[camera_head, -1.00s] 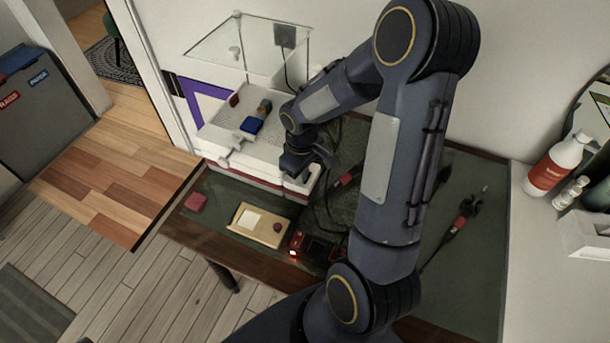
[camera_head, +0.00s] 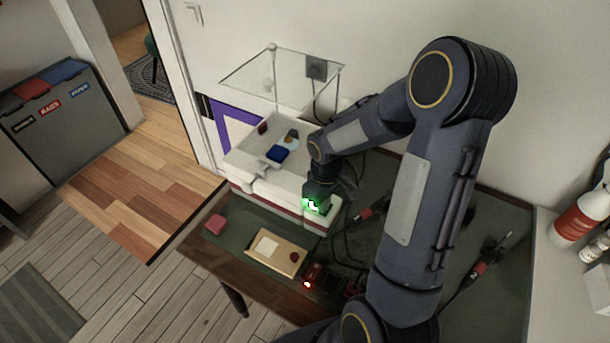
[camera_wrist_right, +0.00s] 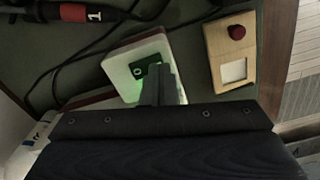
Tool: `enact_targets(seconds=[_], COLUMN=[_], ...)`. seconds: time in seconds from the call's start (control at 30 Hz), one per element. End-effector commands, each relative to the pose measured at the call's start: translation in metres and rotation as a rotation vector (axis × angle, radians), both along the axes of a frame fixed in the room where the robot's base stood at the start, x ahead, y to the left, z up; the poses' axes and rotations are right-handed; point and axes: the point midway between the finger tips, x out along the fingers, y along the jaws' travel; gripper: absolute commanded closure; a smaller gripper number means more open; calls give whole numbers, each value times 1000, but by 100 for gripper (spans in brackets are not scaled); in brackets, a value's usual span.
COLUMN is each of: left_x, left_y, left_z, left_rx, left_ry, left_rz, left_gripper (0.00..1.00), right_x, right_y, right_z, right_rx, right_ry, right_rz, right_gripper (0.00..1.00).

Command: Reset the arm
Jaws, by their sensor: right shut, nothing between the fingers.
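My right gripper (camera_head: 318,203) is shut and empty. It points down at the front right corner of the white machine (camera_head: 284,194), which has a raised clear lid (camera_head: 262,72). In the right wrist view the closed fingers (camera_wrist_right: 164,86) are at a dark rocker switch (camera_wrist_right: 139,72) marked with a circle, on the machine's white corner. The switch glows green, and the glow also shows under the gripper in the head view. The fingers hide part of the switch; I cannot tell whether they touch it. My left gripper is not in view.
A wooden box (camera_head: 290,245) with a red knob lies in front of the machine, with a pink block (camera_head: 215,225) to its left. A small red-lit device (camera_head: 313,275), cables and red-handled tools lie to the right. A white bottle (camera_head: 580,215) stands far right.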

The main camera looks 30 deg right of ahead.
Motion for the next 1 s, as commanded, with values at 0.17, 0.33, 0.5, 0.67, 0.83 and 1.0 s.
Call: enact_targets(seconds=[0.17, 0.33, 0.5, 0.67, 0.83, 1.0], left_x=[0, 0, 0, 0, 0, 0], left_y=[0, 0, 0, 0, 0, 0], left_z=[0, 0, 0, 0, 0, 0], left_rx=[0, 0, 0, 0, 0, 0], left_ry=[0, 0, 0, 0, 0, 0], left_rz=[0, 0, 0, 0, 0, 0], left_gripper=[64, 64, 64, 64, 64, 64], right_x=[0, -5, -32, -73, -116, -141], right_y=[0, 5, 26, 57, 90, 110], right_z=[0, 21, 80, 129, 157, 166], right_rx=[0, 12, 75, 181, 306, 393], right_ry=[0, -35, -144, -259, -359, -414], right_rz=[0, -30, -138, -243, -318, -355], right_gripper=[100, 100, 100, 100, 100, 100])
